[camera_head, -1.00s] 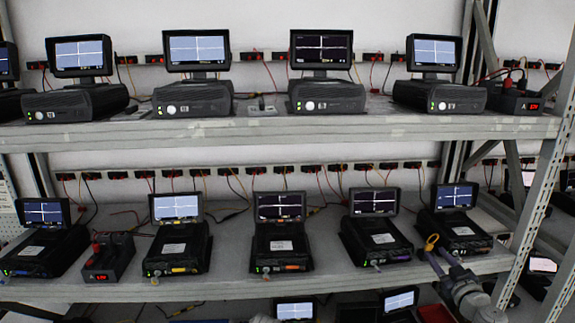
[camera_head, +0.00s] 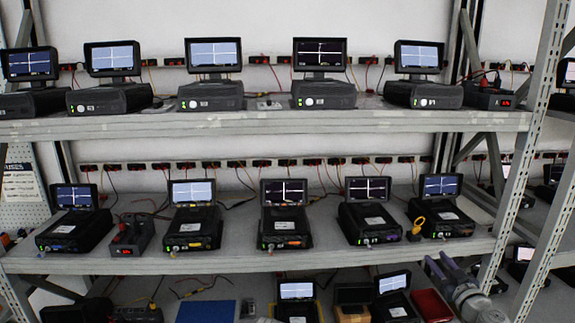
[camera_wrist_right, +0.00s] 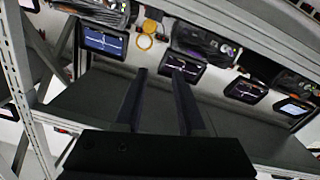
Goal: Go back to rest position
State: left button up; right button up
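My right gripper (camera_head: 438,262) is low at the right of the head view, in front of the middle shelf's front edge. In the right wrist view its two dark fingers (camera_wrist_right: 159,72) stand apart with nothing between them, so it is open. A yellow ring (camera_head: 418,226) hangs at the front left of the rightmost tester (camera_head: 440,218) on the middle shelf, apart from the fingers. The ring also shows beyond the fingertips in the right wrist view (camera_wrist_right: 146,42). My left gripper is not in view.
Testers with screens stand along the upper shelf (camera_head: 300,122) and the middle shelf (camera_head: 130,265). More units, a blue panel (camera_head: 205,311) and a red box (camera_head: 432,305) are below. A perforated rack post (camera_head: 527,150) stands to the right of the gripper.

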jog(key=s+a+f+n+g+y, duration=0.15)
jog(key=a+f+g, duration=0.3)
jog(key=a, duration=0.55)
jog(key=s+a+f+n+g+y, duration=0.1)
jog(key=s+a+f+g+y, duration=0.3)
jog(key=a, duration=0.6)
jog(key=w+a+f+n+g+y, duration=0.1)
jog(key=a+f+g, duration=0.2)
jog(key=a+f, duration=0.5)
jog(key=s+a+f+m+g+h, duration=0.1)
jog(key=s+a+f+g+h, duration=0.1)
jog(key=s, duration=0.6)
jog(key=s+a+f+m+g+h, duration=0.2)
jog(key=s+a+f+g+h, duration=0.1)
jog(key=s, duration=0.5)
jog(key=a+g+h, duration=0.1)
jog(key=a+h, duration=0.1)
jog(key=h, duration=0.1)
jog(key=shift+s+f+g+h, duration=0.2)
jog(key=shift+s+g+h, duration=0.15)
jog(key=shift+s, duration=0.05)
jog(key=shift+o, duration=0.7)
